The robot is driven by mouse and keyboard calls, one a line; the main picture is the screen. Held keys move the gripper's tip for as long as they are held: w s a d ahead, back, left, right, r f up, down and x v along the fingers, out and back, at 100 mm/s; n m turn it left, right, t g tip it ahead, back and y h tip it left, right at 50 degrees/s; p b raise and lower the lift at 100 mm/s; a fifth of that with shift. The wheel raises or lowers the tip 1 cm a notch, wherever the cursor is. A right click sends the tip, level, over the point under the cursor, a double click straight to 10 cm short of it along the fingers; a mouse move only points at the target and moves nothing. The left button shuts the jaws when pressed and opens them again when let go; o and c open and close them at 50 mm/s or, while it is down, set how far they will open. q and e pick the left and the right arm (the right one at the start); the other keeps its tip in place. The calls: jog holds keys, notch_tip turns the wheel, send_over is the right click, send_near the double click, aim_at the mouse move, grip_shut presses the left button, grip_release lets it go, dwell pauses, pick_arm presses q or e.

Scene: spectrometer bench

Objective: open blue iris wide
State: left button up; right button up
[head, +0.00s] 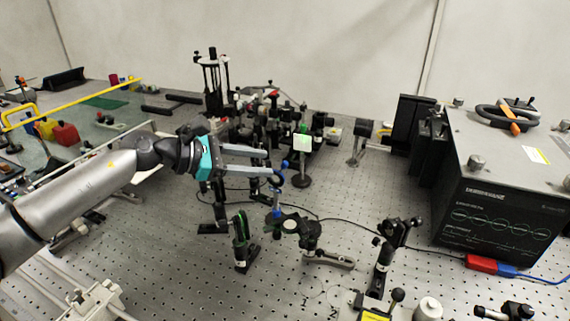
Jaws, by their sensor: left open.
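The blue iris (278,181) is a small dark-blue ring on a post, standing near the middle of the bench. My left gripper (280,164) comes in from the left, with a teal band at its base and two grey fingers pointing right. The fingers are apart with nothing seen between them. The fingertips are just above the blue ring in the picture; I cannot tell whether they touch it. The iris lever cannot be made out at this size, nor how wide the aperture is. My right gripper is out of view.
A green-marked mount (240,238) stands in front of the iris, and a small lit screen (302,143) stands behind it to the right. Crowded optics fill the back. A black box (500,215) stands at right. Bare perforated bench (350,205) lies right of the iris.

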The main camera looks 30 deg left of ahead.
aim_at(282, 164)
pick_arm(q)
jog(key=shift+p+x, duration=0.35)
jog(key=shift+x, duration=3.05)
grip_shut()
